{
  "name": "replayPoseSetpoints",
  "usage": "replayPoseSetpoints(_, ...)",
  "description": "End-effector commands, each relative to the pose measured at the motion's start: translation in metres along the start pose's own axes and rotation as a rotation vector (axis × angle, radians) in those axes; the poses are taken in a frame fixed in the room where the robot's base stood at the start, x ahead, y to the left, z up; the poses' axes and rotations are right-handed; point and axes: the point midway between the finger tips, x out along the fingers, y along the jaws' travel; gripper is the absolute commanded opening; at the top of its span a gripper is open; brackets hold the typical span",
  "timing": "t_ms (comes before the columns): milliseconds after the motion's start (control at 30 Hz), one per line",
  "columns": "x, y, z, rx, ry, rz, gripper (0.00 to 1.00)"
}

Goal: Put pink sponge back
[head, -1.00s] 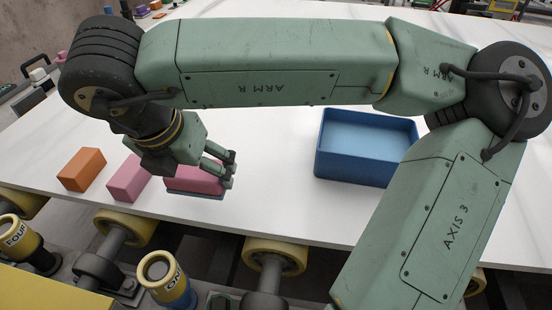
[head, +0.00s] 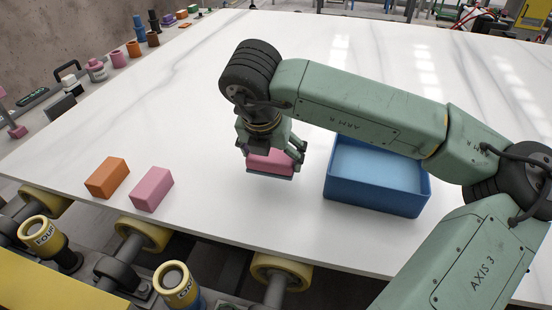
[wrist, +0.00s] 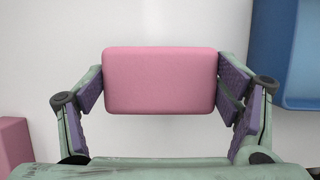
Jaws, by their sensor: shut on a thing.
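My gripper (head: 270,150) is shut on a pink sponge (head: 270,162) with a darker layer along its bottom edge. In the wrist view the pink sponge (wrist: 160,80) sits between the two purple-padded fingers. It is held over the white slab, just left of the blue tray (head: 376,203); its height above the slab is hard to tell. The blue tray also shows at the upper right of the wrist view (wrist: 284,95). The visible part of its inside is empty. A second pink block (head: 151,189) lies on the slab near the front edge, left of my gripper.
An orange block (head: 107,178) lies left of the pink block on the white slab (head: 200,110). Rollers (head: 142,233) stand along the slab's front edge. Small coloured items line the far left edge. The middle and back of the slab are clear.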

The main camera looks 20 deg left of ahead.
Motion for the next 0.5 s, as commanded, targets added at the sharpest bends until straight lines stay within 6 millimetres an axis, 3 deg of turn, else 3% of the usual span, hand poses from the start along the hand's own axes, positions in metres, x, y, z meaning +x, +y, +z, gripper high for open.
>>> replayPoseSetpoints(100, 0.005, -0.007, 0.012, 0.006, 0.003, 0.0, 0.6)
replayPoseSetpoints(300, 0.033, -0.006, -0.002, -0.001, 0.003, 0.0, 0.6)
replayPoseSetpoints(500, 0.038, -0.006, -0.004, 0.0, 0.0, 0.001, 0.6)
